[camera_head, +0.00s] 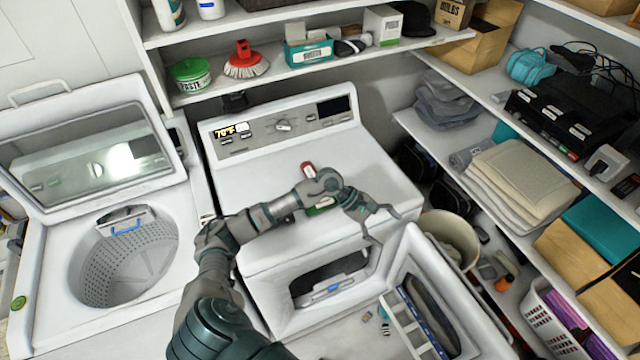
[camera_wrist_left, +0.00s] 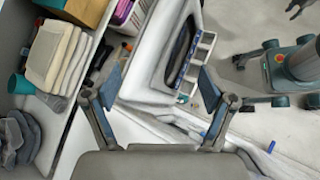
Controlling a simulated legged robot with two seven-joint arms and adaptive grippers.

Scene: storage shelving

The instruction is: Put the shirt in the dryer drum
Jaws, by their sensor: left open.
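The white dryer (camera_head: 300,150) stands in the middle, its front door (camera_head: 430,295) swung open to the right. The dark drum opening (camera_head: 330,275) shows in its front, with a blue-and-white part at its lower lip. My left gripper (camera_head: 386,228) is open and empty above the dryer's front right edge, near the open door and above the level of the opening. The left wrist view shows its two spread fingers (camera_wrist_left: 160,85) with the open door (camera_wrist_left: 180,50) beyond. I cannot pick out the shirt for certain. A dark claw-like shape at that view's top right may be my right gripper.
A washer (camera_head: 60,250) with raised lid stands left. Shelves at right hold grey folded cloth (camera_head: 445,100), beige towels (camera_head: 520,175) and boxes. A bin (camera_head: 450,235) stands behind the open door. A red-topped item (camera_head: 307,169) is on the dryer, beside my arm.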

